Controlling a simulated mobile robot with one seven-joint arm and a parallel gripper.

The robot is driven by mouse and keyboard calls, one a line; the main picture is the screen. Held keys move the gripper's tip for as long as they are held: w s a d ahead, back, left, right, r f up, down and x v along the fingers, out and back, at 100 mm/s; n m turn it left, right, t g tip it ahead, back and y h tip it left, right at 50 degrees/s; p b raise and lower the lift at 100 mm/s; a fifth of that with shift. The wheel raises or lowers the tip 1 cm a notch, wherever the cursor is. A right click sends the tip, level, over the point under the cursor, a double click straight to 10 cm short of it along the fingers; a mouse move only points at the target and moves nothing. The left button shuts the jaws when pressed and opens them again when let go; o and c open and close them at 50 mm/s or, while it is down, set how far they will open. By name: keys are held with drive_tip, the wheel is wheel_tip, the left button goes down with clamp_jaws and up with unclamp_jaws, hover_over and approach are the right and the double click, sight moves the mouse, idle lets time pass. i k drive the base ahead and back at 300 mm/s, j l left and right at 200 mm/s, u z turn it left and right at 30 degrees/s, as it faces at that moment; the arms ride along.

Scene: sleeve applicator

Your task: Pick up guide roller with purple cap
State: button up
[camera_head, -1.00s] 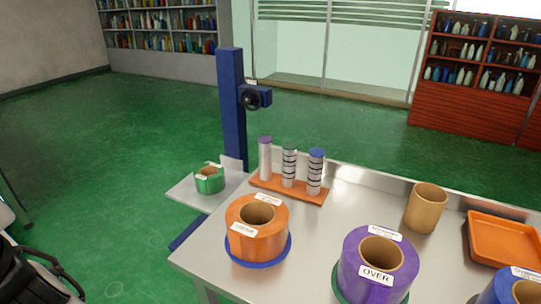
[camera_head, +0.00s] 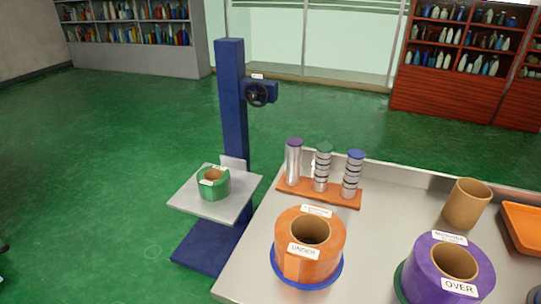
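The guide roller with the purple cap (camera_head: 293,163) stands upright at the left end of an orange rack (camera_head: 330,197) on the metal table. It is a plain silver cylinder. Beside it on the same rack stand a roller with a green cap (camera_head: 322,170) and one with a blue cap (camera_head: 352,175), both with dark bands. My gripper is not in view.
An orange roll (camera_head: 297,262) labelled UNDER and a purple roll (camera_head: 430,262) labelled OVER stand in front on the table. A cardboard core (camera_head: 466,204) and an orange tray (camera_head: 524,228) are at right. A blue post (camera_head: 232,105) with a platform bearing a green roll (camera_head: 213,185) stands left.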

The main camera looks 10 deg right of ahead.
sight(295, 144)
drive_tip(key=i+j, duration=0.2)
drive_tip(key=j, duration=0.2)
drive_tip(key=i+j, duration=0.25)
drive_tip(key=j, duration=0.15)
drive_tip(key=i+j, duration=0.2)
drive_tip(key=j, duration=0.15)
drive_tip(key=i+j, duration=0.2)
drive_tip(key=j, duration=0.2)
drive_tip(key=i+j, duration=0.2)
drive_tip(key=j, duration=0.2)
drive_tip(key=i+j+z, duration=0.1)
drive_tip(key=z, duration=0.4)
drive_tip(key=j+z, duration=0.25)
drive_tip(key=z, duration=1.15)
drive_tip(key=i, duration=0.5)
drive_tip(key=j, duration=0.05)
